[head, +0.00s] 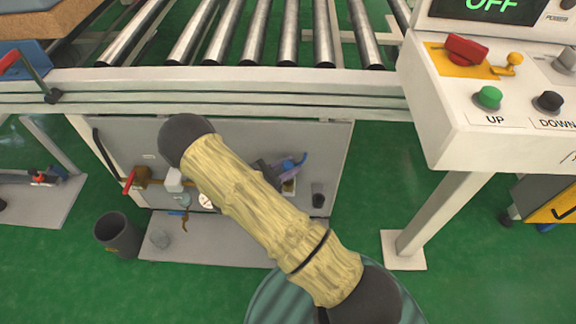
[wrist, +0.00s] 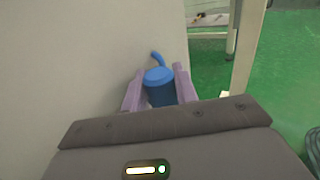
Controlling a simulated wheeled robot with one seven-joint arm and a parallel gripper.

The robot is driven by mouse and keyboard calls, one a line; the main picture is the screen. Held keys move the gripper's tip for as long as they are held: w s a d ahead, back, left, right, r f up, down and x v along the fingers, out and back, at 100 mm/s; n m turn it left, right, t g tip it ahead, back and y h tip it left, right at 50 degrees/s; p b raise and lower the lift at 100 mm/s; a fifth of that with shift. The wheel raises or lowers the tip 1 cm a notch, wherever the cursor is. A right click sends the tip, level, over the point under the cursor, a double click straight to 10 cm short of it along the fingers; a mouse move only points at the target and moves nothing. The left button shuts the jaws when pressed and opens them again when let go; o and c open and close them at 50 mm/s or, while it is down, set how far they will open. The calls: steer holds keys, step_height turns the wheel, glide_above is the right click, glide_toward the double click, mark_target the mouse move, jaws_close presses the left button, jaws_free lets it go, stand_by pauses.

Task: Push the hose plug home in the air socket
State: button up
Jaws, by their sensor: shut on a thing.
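In the wrist view a blue cylindrical hose plug (wrist: 160,90) sits between the two pale purple fingers of my gripper (wrist: 158,84), which is shut on it. A short, bent blue piece (wrist: 157,58) shows beyond the plug, against the pale panel. In the head view my gripper (head: 291,165) is small, partly behind my own arm, in front of the grey panel (head: 325,145) under the conveyor. A bit of blue shows at its fingers. I cannot make out the air socket, nor whether the plug touches it.
The panel also carries a red-handled valve (head: 130,181), a white box (head: 174,180) and a round gauge (head: 206,200). A dark bin (head: 117,235) stands at left. The roller conveyor (head: 250,40) is above, and the control console (head: 490,110) is at right, its display reading OFF.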

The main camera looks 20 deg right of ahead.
steer(key=shift+f+b, duration=0.7)
steer(key=shift+f, duration=0.7)
steer(key=shift+r, duration=0.15)
steer(key=shift+r+p, duration=1.35)
steer(key=shift+p, duration=0.65)
stand_by(1.3)
steer(key=shift+f+b, duration=0.75)
steer(key=shift+f, duration=0.75)
stand_by(0.3)
steer(key=o, duration=1.1)
steer(key=shift+a, duration=0.1)
steer(key=p+v, duration=0.3)
steer(key=v, duration=1.4)
steer(key=shift+a+r, duration=0.1)
